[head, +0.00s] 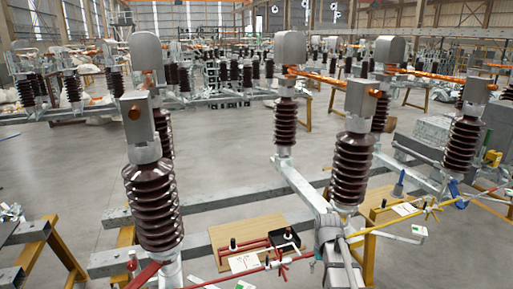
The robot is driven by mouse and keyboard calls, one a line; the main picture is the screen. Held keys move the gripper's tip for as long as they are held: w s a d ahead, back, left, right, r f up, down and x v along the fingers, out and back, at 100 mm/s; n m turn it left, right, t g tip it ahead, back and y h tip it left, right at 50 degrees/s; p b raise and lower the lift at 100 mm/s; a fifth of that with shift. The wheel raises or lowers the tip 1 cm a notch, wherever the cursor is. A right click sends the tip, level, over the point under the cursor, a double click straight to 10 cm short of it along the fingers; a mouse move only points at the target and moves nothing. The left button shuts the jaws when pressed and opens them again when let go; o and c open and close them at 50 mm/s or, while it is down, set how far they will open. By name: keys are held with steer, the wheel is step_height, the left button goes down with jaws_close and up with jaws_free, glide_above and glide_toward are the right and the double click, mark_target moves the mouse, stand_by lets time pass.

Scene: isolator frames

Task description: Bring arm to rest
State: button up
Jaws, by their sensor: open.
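I cannot make out my gripper or my arm for certain in the head view. A grey metal assembly (329,238) stands at the bottom, right of centre, in front of the near-right insulator; I cannot tell whether it belongs to the frame or to me. The near isolator frame carries brown ribbed insulators with grey metal heads: one at the left (154,205), one right of centre (351,168) and one at the right (463,142).
A wooden board (222,235) with a small black tray (291,249) and papers lies low between the near insulators. Red and yellow rods (385,232) cross the front. Yellow trestle legs (65,255) stand at the lower left. Grey floor (222,150) is open behind; more isolator frames stand farther back.

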steer(key=s+a+m, duration=0.1)
steer(key=s+a, duration=0.5)
steer(key=s, duration=0.4)
